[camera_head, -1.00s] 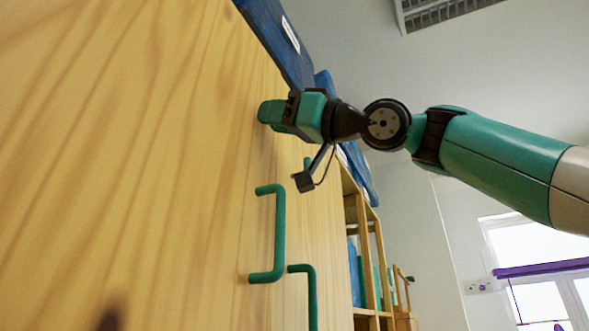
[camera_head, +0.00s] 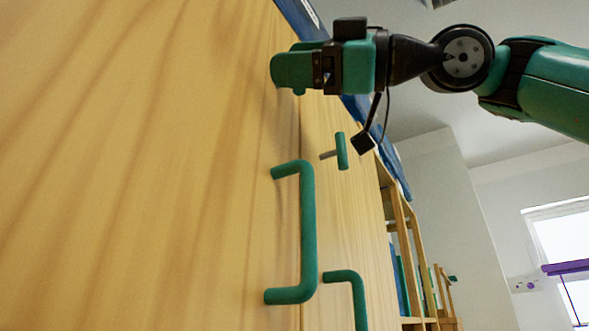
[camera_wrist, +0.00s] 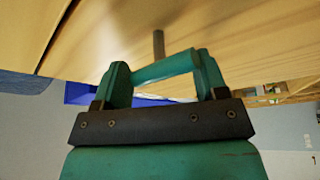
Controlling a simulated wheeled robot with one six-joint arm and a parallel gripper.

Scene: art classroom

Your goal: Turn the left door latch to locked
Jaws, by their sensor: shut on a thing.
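My gripper (camera_head: 290,68) is at the upper part of the left cabinet door (camera_head: 130,170), above the left door's handle. In the wrist view, its two teal fingers (camera_wrist: 163,80) are shut on the ends of the left door latch (camera_wrist: 165,68), a teal bar. The latch's grey stem (camera_wrist: 158,43) runs from the bar to the wooden door. In the head view the gripper hides most of this latch. The right door's latch (camera_head: 342,150), a teal bar on a grey stem, stands upright and free, lower and to the right.
A teal C-shaped handle (camera_head: 308,230) sticks out from the left door below my gripper. A second handle (camera_head: 355,300) is on the right door. Blue objects (camera_head: 362,118) sit along the cabinet top. Wooden shelves (camera_head: 408,240) stand beyond. Room right of the cabinet looks open.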

